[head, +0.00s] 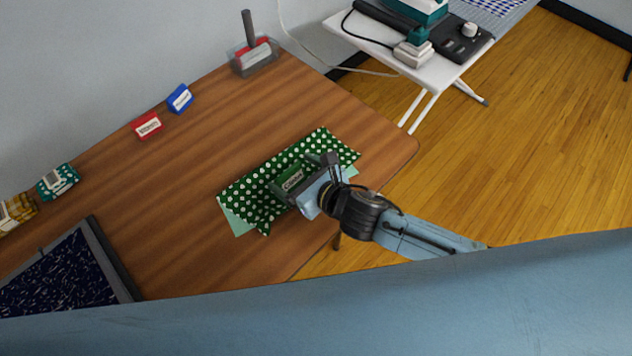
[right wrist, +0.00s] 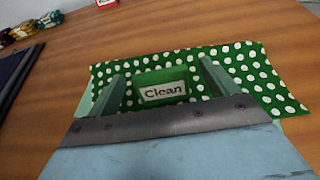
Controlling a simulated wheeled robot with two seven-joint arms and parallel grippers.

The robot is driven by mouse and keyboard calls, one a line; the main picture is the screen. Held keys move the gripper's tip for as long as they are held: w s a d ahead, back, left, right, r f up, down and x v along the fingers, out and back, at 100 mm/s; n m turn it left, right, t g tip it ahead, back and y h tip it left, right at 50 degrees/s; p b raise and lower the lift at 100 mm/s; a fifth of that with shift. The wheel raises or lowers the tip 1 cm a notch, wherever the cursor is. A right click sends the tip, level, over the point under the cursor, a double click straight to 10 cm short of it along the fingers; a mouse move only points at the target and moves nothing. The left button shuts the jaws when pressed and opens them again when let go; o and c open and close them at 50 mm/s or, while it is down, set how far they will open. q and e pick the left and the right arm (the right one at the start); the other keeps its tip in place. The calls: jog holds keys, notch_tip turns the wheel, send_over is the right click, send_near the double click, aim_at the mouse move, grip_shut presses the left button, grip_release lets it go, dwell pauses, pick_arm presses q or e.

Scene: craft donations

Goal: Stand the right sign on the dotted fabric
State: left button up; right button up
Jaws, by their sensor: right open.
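A green sign with a white label reading "Clean" (head: 292,179) stands on the green fabric with white dots (head: 240,193). In the right wrist view the sign (right wrist: 163,92) is between the two fingers, with the dotted fabric (right wrist: 262,75) behind it and to both sides. My right gripper (head: 303,173) is open around the sign, one finger at each side; it also shows in the right wrist view (right wrist: 163,75). The sign's lower edge is hidden by the gripper in the wrist view. My left gripper is not in view.
A red sign (head: 147,126) and a blue sign (head: 180,98) stand toward the back of the wooden table (head: 195,160). A clear holder (head: 254,57) is at the back corner. Yarn bundles (head: 58,181) and a dark tray (head: 122,270) are at left. The table between is clear.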

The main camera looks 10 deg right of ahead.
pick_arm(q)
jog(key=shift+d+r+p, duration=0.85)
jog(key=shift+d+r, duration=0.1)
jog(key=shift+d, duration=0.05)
pick_arm(e)
jog(key=v, duration=1.1)
jog(key=shift+s, duration=0.2)
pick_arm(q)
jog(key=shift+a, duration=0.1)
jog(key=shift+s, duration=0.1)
